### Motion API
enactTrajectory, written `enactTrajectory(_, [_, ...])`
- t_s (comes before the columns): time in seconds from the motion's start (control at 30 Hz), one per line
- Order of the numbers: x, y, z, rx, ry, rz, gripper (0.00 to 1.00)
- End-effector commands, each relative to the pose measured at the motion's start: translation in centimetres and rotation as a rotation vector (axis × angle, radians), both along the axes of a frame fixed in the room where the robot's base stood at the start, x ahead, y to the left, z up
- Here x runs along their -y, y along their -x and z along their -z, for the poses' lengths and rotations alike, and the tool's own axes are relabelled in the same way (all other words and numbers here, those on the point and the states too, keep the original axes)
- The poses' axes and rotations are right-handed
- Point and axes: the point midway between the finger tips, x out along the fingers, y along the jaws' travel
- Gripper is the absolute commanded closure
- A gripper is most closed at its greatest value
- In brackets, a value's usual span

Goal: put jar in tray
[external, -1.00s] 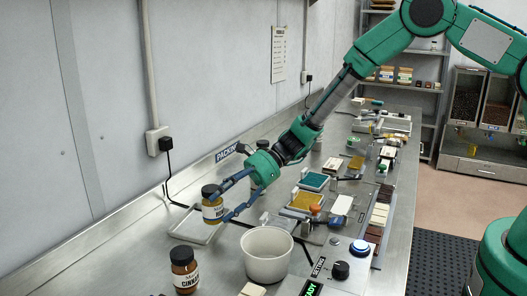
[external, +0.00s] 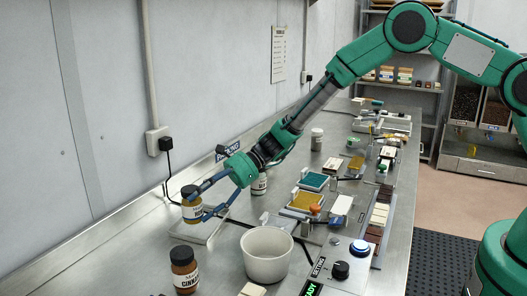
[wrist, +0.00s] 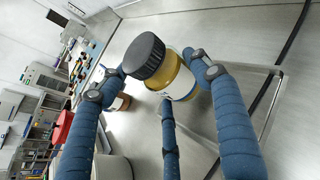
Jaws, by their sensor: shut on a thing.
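A jar (external: 192,209) with a dark lid, a pale label and yellow-brown contents is between the blue fingers of my gripper (external: 198,207). In the wrist view the jar (wrist: 170,75) is tilted in the picture, with the fingers (wrist: 165,85) closed around it. A shallow metal tray (external: 214,228) lies on the counter below and beside the jar. In the wrist view the tray's rim (wrist: 262,100) shows behind the fingers. I cannot tell whether the jar touches the tray.
A cinnamon jar (external: 185,270) stands nearer the camera. A white tub (external: 267,256) stands right of the tray. Another jar (external: 259,184) stands behind my gripper.

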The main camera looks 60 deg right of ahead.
Motion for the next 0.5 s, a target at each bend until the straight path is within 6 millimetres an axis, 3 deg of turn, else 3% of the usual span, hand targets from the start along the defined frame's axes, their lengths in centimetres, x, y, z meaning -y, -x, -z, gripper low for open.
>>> enactTrajectory(0.2, [0.0,0.0,2.5,-0.001,0.000,0.000,0.72])
enactTrajectory(0.5, [0.0,0.0,2.8,0.000,-0.001,0.000,0.72])
